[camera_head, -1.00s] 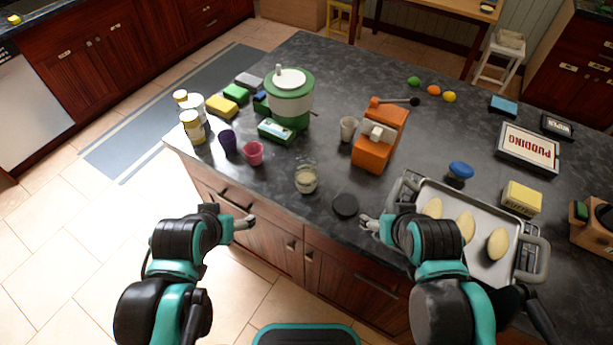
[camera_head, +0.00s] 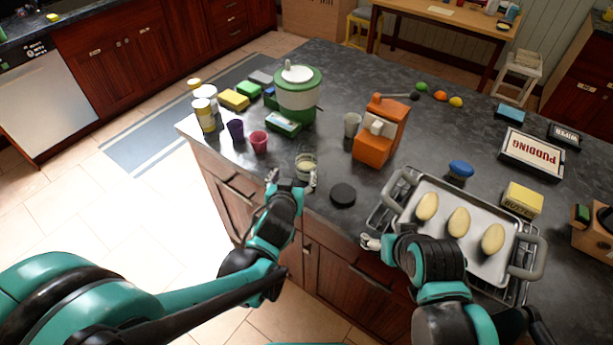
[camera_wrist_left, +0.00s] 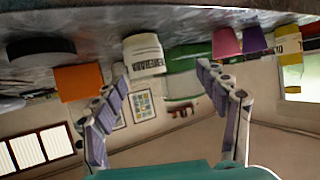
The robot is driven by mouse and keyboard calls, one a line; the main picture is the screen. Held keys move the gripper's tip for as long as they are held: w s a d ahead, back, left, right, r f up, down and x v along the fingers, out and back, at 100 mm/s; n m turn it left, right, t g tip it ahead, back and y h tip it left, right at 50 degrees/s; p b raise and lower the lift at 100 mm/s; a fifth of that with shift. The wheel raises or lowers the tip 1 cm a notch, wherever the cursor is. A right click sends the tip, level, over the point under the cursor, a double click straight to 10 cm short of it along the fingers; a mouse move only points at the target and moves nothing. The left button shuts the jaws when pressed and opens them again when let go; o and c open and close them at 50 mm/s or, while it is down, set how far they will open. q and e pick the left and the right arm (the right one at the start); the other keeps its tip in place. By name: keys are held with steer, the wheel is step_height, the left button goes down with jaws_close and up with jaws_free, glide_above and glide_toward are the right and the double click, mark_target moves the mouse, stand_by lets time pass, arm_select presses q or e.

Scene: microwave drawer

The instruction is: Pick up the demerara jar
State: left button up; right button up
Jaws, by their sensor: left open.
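The demerara jar (camera_head: 306,163) is a small glass jar with a pale label, standing upright near the front edge of the dark counter. In the left wrist view, which looks upside down, the jar (camera_wrist_left: 144,54) shows part of its lettering between and beyond the fingertips. My left gripper (camera_head: 291,180) is open and empty, just in front of the jar, its right finger overlapping the jar's lower part in the head view. I cannot tell whether they touch. My right gripper (camera_head: 371,242) hangs by the counter edge left of the baking tray (camera_head: 472,263); its opening is unclear.
A black round lid (camera_head: 343,194) lies right of the jar. A pink cup (camera_head: 259,142) and a purple cup (camera_head: 236,129) stand to its left.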

mark_target(305, 171)
arm_select(q)
steer(key=shift+d+f, duration=0.25)
steer(key=shift+d, duration=0.3)
steer(key=shift+d+f, duration=0.25)
steer(key=shift+d, duration=0.3)
steer(key=shift+w+d+f+h+b, duration=0.15)
steer(key=shift+w+f+b, duration=0.15)
steer(key=shift+w, duration=0.3)
steer(key=shift+w+d+f+h+b, duration=0.15)
steer(key=shift+w+f+b, duration=0.1)
steer(key=shift+w, duration=0.35)
steer(key=b+x, duration=0.1)
steer(key=x, duration=0.1)
steer(key=b+x, duration=0.1)
steer(key=x, duration=0.2)
steer(key=shift+w+r, duration=0.15)
steer(key=shift+w, duration=0.1)
steer(key=shift+s+a+r, duration=0.1)
steer(key=shift+c, duration=1.2)
steer(key=c, duration=1.1)
